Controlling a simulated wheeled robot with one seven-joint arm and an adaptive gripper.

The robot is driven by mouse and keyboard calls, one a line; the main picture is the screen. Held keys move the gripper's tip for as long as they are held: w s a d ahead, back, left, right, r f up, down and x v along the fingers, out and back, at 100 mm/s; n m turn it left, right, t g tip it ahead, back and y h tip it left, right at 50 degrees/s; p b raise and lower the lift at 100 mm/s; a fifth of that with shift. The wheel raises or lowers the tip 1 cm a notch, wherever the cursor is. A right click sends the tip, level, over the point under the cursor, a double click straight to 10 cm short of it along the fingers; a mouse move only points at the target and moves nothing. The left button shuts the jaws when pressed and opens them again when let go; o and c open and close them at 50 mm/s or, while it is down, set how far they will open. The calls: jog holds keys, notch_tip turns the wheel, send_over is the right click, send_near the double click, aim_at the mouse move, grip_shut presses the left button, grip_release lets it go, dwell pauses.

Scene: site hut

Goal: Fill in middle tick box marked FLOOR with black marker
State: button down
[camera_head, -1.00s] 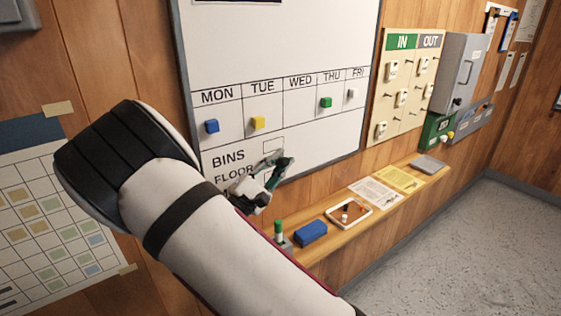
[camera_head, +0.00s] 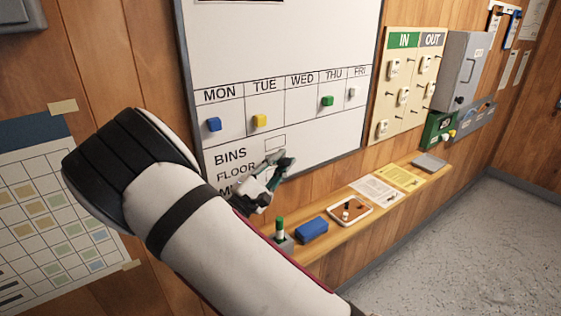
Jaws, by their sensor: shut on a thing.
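The whiteboard (camera_head: 320,145) has the row labels BINS (camera_head: 230,158) and FLOOR (camera_head: 236,171), with a third label below partly covered by my arm. The empty BINS tick box (camera_head: 275,142) shows at the right of its label. The FLOOR tick box is hidden behind my gripper. My gripper (camera_head: 280,165) is in front of the board, right of the word FLOOR. It is shut on what seems to be the black marker, which is too small and covered to make out. I cannot tell whether a tip touches the board.
Coloured magnets, such as the yellow one (camera_head: 260,121), sit in the day columns. On the ledge below are a green-capped marker (camera_head: 280,228) in a holder, a blue eraser (camera_head: 312,230), a small tray (camera_head: 331,211) and papers (camera_head: 376,190). My arm covers the lower left.

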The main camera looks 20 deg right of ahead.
jog(key=shift+f, duration=0.1)
jog(key=shift+d, duration=0.15)
dwell(0.4)
jog(key=shift+w+d, duration=0.35)
jog(key=shift+d, duration=0.55)
jog(key=shift+w+d, duration=0.15)
jog(key=shift+d, duration=0.35)
jog(key=shift+w+d, duration=0.15)
jog(key=shift+d, duration=0.35)
jog(key=shift+w+d, duration=0.2)
jog(key=shift+d, duration=0.3)
jog(key=shift+w+d, duration=0.2)
jog(key=shift+d, duration=0.3)
jog(key=shift+p, duration=0.3)
